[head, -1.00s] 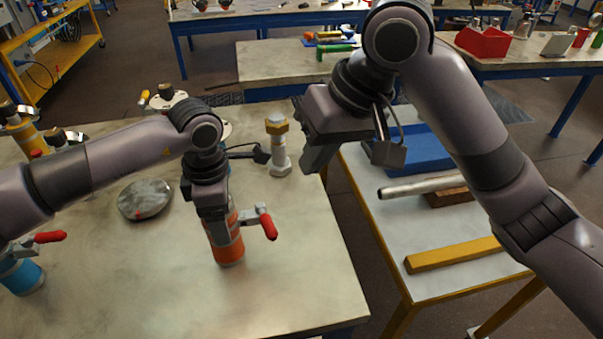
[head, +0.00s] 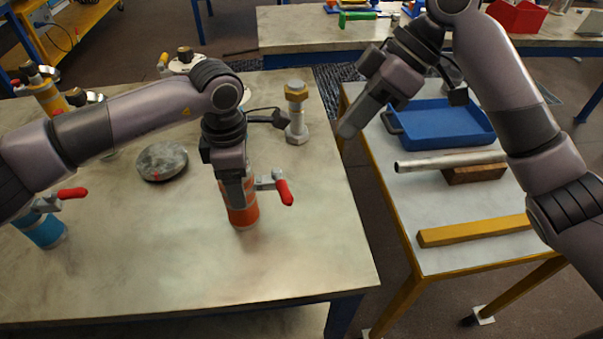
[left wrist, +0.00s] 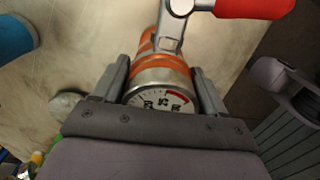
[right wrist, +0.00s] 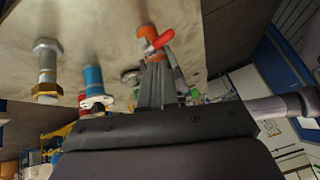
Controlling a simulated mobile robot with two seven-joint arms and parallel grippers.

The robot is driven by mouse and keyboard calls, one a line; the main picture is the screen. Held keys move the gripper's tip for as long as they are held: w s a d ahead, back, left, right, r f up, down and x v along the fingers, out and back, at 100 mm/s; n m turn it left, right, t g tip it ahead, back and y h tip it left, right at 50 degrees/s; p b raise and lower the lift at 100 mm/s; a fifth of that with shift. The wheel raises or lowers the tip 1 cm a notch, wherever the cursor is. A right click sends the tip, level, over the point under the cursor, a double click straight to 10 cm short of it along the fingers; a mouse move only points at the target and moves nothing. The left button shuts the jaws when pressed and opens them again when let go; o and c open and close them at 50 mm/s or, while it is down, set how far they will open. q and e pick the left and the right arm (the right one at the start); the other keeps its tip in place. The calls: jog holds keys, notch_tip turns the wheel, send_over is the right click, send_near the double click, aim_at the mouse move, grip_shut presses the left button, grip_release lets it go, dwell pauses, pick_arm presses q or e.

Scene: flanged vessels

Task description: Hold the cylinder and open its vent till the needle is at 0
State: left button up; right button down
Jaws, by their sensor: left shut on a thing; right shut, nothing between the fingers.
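The orange cylinder (head: 241,208) stands upright on the table under my left gripper (head: 237,190). My left gripper is shut around its upper part. Its vent has a red lever handle (head: 285,192) that sticks out to the right; the handle also shows in the left wrist view (left wrist: 252,7). The round gauge (left wrist: 162,101) with a red zone faces the left wrist camera; I cannot make out where its needle points. My right gripper (head: 350,132) is shut and empty, in the air beyond the table's right edge, away from the handle. Its closed fingers show in the right wrist view (right wrist: 155,88).
A large upright bolt (head: 296,115) stands behind the cylinder. A grey disc (head: 162,161) lies to its left. A blue cylinder (head: 42,230) with a red handle and a yellow one (head: 45,93) stand at left. The side table holds a blue tray (head: 445,125), a pipe (head: 450,161) and a yellow bar (head: 470,231).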

aim_at(282, 187)
jog(key=s+a+f+n+g+y, duration=0.1)
jog(key=a+f+n, duration=0.4)
jog(key=f, duration=0.5)
jog(key=a+y, duration=0.1)
jog(key=a, duration=0.1)
jog(key=shift+s+a+f+n, duration=0.15)
jog(key=shift+a+f+n, duration=0.1)
jog(key=shift+a+n, duration=0.1)
dwell(0.4)
